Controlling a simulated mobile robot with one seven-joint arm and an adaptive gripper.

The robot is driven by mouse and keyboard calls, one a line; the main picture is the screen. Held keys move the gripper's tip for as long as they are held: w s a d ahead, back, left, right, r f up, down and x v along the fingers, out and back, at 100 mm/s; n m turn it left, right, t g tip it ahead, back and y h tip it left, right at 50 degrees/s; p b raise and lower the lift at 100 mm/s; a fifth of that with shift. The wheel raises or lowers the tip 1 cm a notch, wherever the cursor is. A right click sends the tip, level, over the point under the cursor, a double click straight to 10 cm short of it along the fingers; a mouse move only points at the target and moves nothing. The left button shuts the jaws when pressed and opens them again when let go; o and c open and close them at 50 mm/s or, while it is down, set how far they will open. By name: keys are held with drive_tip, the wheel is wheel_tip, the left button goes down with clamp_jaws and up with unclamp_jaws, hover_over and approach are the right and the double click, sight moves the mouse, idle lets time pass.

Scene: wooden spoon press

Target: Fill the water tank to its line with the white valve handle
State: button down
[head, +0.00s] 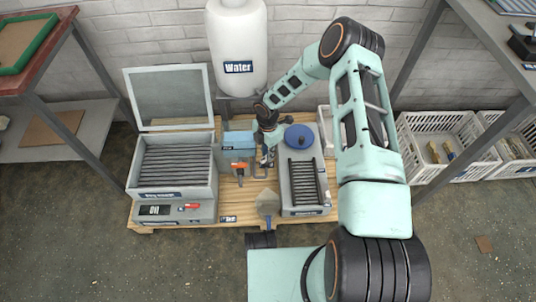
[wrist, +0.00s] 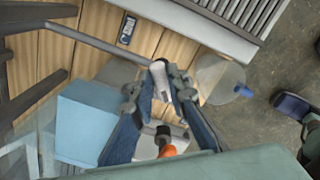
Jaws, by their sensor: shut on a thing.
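The white container labelled "Water" (head: 237,50) stands at the back against the wall. Below it on the wooden bench is a pale blue box-shaped tank (head: 238,139), also in the wrist view (wrist: 88,118). Its fill line and water level cannot be made out. My gripper (head: 266,160) is low beside the tank's right side. In the wrist view my gripper (wrist: 160,88) is shut on the white valve handle (wrist: 160,80), which shows between the fingertips. In the head view the handle is mostly hidden by the gripper. An orange handle (head: 240,165) sits in front of the tank.
A grey press box with open lid (head: 168,98) and a control panel stands left. A grey grated unit (head: 304,180) with a blue round lid (head: 299,136) stands close right of my gripper. White crates (head: 440,145) are at far right.

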drive_tip(key=shift+n, duration=0.7)
drive_tip(key=c, duration=1.9)
unclamp_jaws()
wheel_tip(320, 180, up, 12)
